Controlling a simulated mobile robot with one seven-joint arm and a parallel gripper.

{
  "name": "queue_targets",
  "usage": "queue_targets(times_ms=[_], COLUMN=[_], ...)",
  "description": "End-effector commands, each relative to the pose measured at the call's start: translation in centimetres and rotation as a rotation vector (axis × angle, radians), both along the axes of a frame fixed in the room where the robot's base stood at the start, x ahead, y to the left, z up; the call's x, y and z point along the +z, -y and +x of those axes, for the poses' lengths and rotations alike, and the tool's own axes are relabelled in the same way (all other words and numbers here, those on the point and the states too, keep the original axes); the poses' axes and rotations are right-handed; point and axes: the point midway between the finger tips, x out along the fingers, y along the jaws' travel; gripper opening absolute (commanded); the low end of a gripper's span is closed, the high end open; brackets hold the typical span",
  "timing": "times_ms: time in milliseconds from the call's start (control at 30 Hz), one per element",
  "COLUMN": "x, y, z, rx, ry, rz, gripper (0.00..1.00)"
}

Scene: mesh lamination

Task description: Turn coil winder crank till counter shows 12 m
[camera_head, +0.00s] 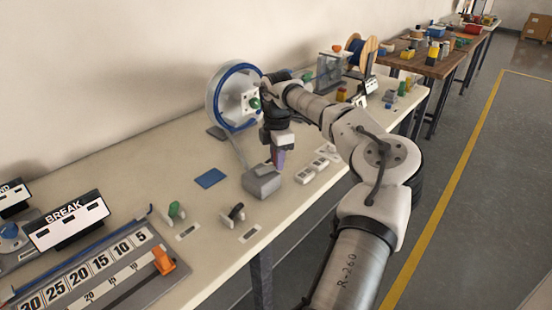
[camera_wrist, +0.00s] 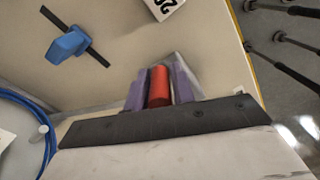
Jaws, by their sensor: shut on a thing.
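The coil winder's wheel (camera_head: 213,97), with a blue ring, stands at the back of the bench; its blue ring also shows at the left of the wrist view (camera_wrist: 48,150). My gripper (camera_head: 277,163) is low in front of the wheel, beside a grey box (camera_head: 262,183). In the wrist view my purple fingers (camera_wrist: 159,90) are shut on a red cylindrical handle (camera_wrist: 159,84), which looks like the crank's grip. The handle is hidden in the head view. I cannot make out a counter reading in either view.
A blue pad (camera_head: 210,178) lies left of the grey box. Small white blocks (camera_head: 311,171) lie to its right. A BREAK sign (camera_head: 68,222) and a numbered scale board (camera_head: 90,275) are at front left. A wooden spool (camera_head: 366,52) stands further back.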

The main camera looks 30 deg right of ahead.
Motion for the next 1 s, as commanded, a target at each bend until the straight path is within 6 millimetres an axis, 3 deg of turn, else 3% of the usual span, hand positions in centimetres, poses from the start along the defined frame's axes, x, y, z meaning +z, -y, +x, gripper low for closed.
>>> queue_targets(times_ms=[533,567,667,1000], x=[0.25,0.25,0.21,0.41], y=[-0.25,-0.25,-0.20,-0.03], z=[0.21,0.21,0.15,0.01], rx=[-0.022,-0.022,-0.022,-0.023], ry=[0.010,0.011,0.009,0.005], rz=[0.002,0.002,0.001,-0.001], gripper=[0.02,0.29,0.41,0.41])
